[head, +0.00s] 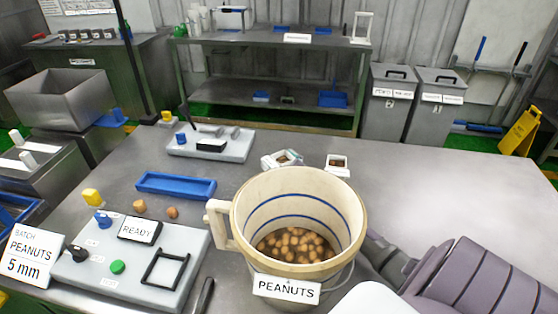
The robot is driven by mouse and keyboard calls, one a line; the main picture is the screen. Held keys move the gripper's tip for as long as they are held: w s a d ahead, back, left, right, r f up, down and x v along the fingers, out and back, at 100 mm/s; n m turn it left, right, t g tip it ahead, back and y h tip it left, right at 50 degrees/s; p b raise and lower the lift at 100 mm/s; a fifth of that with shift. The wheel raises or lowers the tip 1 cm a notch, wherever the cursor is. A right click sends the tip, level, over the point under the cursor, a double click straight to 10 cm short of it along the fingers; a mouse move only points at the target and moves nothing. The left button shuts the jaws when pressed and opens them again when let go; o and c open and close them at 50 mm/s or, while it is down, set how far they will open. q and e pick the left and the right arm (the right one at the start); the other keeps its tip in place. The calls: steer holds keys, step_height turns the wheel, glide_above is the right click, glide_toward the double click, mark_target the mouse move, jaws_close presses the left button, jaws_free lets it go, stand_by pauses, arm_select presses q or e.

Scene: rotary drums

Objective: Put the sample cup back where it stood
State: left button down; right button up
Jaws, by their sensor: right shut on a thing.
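A large cream cup (345,200) with blue rings inside and a handle (217,222) on its left stands out in the front middle of the head view. Round brown peanuts (295,243) lie in its bottom. A white PEANUTS label (286,289) shows at its lower front; I cannot tell whether it is on the cup or on the grey rounded thing below. My right gripper (378,250) comes in from the lower right and is shut on the cup's right side; its fingertips are partly hidden. The cup's underside is hidden. My left gripper is not in view.
A grey panel (190,240) with knobs, a READY display (139,229) and a black square frame (165,270) lies left of the cup. The table's right side is clear.

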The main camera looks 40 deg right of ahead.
steer(key=shift+f, duration=0.15)
steer(key=o, duration=1.1)
steer(key=s, duration=0.3)
steer(key=s+b, duration=0.1)
steer(key=s, duration=0.3)
steer(key=s+a, duration=0.1)
steer(key=s, duration=0.3)
steer(key=shift+s+a, duration=0.1)
steer(key=shift+s, duration=0.05)
steer(key=shift+s+r, duration=0.2)
steer(key=shift+s, duration=0.15)
